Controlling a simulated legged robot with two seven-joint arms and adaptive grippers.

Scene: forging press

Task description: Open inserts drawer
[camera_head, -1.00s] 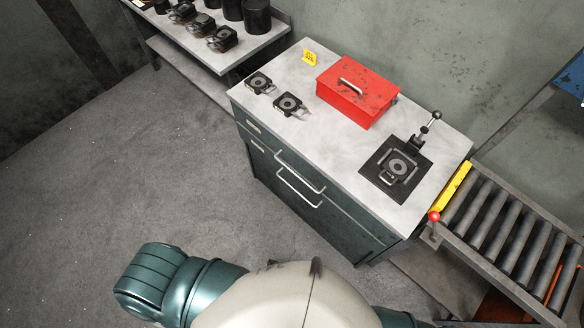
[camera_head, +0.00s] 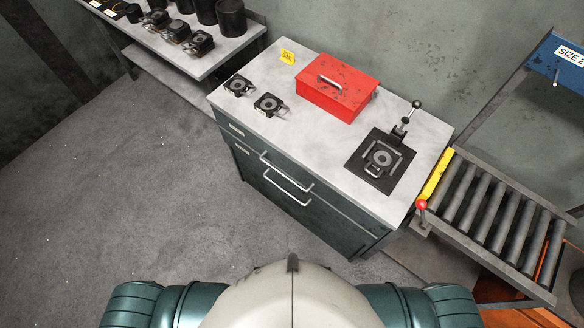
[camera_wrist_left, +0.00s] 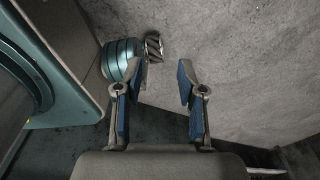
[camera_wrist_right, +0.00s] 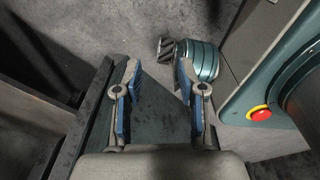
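The dark green cabinet (camera_head: 330,225) stands ahead with a grey worktop. Two drawers with long silver bar handles show on its front: an upper handle (camera_head: 286,172) and a lower handle (camera_head: 288,189). Both drawer fronts look flush with the cabinet. I cannot read the small labels to tell which is the inserts drawer. My left gripper (camera_wrist_left: 160,75) is open and empty over the floor in the left wrist view. My right gripper (camera_wrist_right: 157,75) is open and empty in the right wrist view. Neither gripper shows in the head view, and neither touches a handle.
On the worktop are a red box (camera_head: 338,88), two small dark inserts (camera_head: 268,104) and a black fixture with a lever (camera_head: 380,160). A roller conveyor (camera_head: 500,220) adjoins on the right. A shelf table (camera_head: 205,60) stands at the back left. Floor at left is clear.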

